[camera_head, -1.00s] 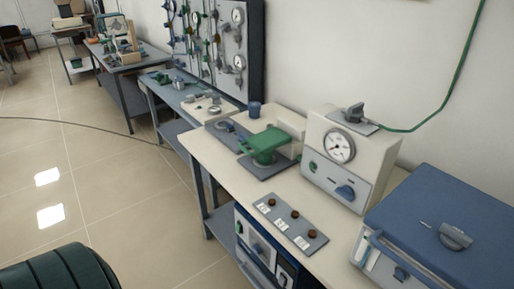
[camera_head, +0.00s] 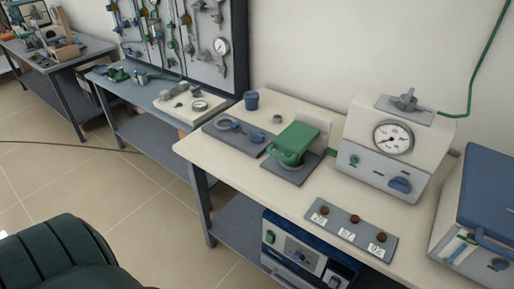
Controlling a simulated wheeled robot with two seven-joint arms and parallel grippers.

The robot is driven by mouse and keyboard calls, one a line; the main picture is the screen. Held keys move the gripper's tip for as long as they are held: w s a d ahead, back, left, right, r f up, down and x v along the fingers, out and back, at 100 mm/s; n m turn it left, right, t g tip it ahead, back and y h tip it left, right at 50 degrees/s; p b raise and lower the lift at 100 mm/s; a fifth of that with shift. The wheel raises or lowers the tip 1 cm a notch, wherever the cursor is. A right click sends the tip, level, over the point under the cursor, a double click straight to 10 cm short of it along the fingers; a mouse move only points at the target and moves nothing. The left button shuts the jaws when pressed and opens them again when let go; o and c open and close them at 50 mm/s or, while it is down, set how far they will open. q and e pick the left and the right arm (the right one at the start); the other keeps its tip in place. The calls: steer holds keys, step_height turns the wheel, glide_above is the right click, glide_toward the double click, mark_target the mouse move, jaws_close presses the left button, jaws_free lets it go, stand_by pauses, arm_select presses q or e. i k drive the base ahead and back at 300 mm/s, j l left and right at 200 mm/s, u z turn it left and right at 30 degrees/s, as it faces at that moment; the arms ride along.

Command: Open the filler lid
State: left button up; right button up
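A green block with a looped handle (camera_head: 298,144) sits on a grey plate on the cream-topped bench. It may be the lid of the filler; I cannot tell for sure, and it looks down in place. A second grey plate (camera_head: 217,131) with a blue-grey ring and a lever-like part lies to its left. Neither of my grippers is in view.
A cream gauge box (camera_head: 392,153) with a blue knob stands right of the green block. A labelled grey plate (camera_head: 349,229) lies at the bench's front edge. A blue-topped box (camera_head: 490,200) stands far right. A dark green ribbed object (camera_head: 55,255) is at lower left. Tiled floor is open.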

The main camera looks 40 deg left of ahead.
mark_target(298, 137)
steer(key=k+j, duration=0.1)
steer(key=j, duration=0.5)
steer(key=k+j, duration=0.1)
steer(key=j, duration=1.05)
steer(key=k+z, duration=0.05)
